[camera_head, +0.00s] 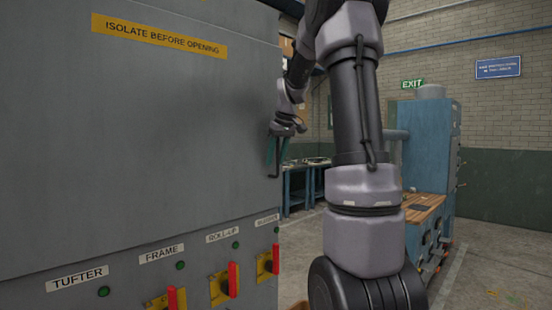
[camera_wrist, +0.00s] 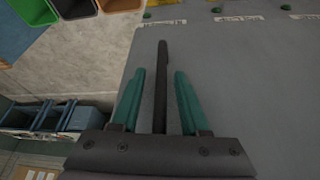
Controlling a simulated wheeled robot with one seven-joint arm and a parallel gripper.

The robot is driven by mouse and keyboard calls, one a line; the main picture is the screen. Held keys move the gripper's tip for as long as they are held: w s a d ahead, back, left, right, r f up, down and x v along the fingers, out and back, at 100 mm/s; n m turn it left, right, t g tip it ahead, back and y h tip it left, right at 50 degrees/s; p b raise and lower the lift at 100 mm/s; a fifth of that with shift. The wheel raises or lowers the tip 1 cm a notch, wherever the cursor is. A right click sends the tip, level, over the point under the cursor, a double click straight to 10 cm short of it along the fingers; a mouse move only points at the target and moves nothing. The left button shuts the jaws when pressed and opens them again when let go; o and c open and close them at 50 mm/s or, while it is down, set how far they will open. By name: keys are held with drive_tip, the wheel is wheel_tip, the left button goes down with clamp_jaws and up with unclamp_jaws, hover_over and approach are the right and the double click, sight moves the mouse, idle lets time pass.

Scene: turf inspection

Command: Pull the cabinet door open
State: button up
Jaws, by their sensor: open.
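The cabinet door (camera_head: 130,130) is a large flat grey panel filling the left of the head view, and it looks shut. It also shows as a grey surface in the wrist view (camera_wrist: 245,80). A dark bar handle (camera_head: 277,172) stands near its right edge. In the wrist view the handle (camera_wrist: 162,65) runs lengthwise between the two green fingers of my gripper (camera_wrist: 160,73). The fingers are open, with a visible gap on each side of the bar. In the head view my gripper (camera_head: 276,150) is at the handle, partly overlapping it.
Below the door are labelled red-handled switches (camera_head: 232,280) with green lamps. A yellow warning label (camera_head: 160,36) is on the door. Blue benches (camera_head: 303,185) and a blue machine (camera_head: 430,150) stand behind. Coloured bins (camera_wrist: 80,8) show in the wrist view. Floor at right is clear.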

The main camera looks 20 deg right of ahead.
clamp_jaws()
idle(1.4)
